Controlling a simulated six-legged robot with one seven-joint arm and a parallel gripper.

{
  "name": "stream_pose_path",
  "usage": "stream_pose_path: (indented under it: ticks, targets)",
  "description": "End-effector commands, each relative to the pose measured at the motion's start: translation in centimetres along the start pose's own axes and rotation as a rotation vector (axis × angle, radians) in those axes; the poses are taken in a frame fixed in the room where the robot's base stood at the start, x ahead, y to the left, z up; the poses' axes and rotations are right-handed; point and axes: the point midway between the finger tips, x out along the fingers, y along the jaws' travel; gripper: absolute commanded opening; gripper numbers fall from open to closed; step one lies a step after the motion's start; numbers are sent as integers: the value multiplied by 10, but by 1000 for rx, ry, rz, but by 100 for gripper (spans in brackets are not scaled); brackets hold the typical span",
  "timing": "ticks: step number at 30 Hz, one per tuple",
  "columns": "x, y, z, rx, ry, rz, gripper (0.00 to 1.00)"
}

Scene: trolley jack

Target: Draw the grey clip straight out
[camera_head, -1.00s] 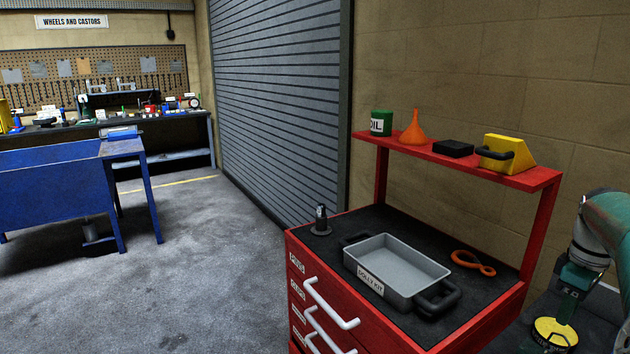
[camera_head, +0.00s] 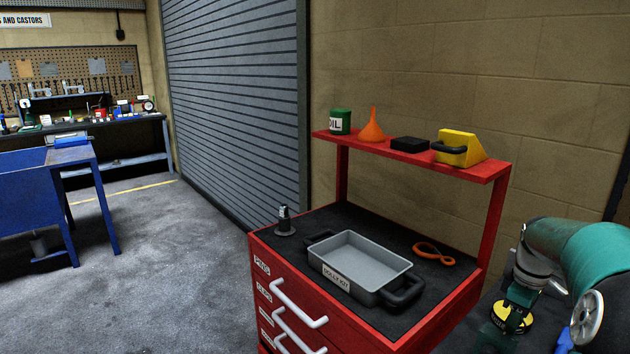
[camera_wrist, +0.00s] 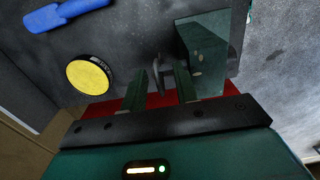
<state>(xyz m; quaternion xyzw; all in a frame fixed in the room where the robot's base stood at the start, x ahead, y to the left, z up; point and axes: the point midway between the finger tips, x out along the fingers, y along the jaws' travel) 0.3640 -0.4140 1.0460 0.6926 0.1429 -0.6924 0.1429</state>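In the wrist view my gripper (camera_wrist: 161,72) is open, its two green fingers apart. A thin grey looped piece (camera_wrist: 157,78), which looks like the clip, shows between the fingertips, nearer the left finger. I cannot tell whether it touches. A green block (camera_wrist: 204,45) stands just beyond the right finger, with a thin dark curved part beside it. In the head view my gripper (camera_head: 525,290) points down at the lower right, above a yellow-topped disc (camera_head: 512,317). The clip cannot be made out there.
The yellow disc (camera_wrist: 90,75) and a blue object (camera_wrist: 62,14) lie left of my fingers in the wrist view. A red tool cabinet (camera_head: 262,245) carries a grey tray (camera_head: 345,246) and an orange ring-handled item (camera_head: 434,254). Open floor lies left.

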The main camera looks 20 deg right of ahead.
Motion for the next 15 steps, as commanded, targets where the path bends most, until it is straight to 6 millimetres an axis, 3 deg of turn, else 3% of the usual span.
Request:
stream_pose_path:
  ticks: [5, 9, 15]
  targets:
    - [0, 0, 0, 0, 0, 0, 30]
    - [0, 0, 0, 0, 0, 0, 2]
    - [0, 0, 0, 0, 0, 0, 0]
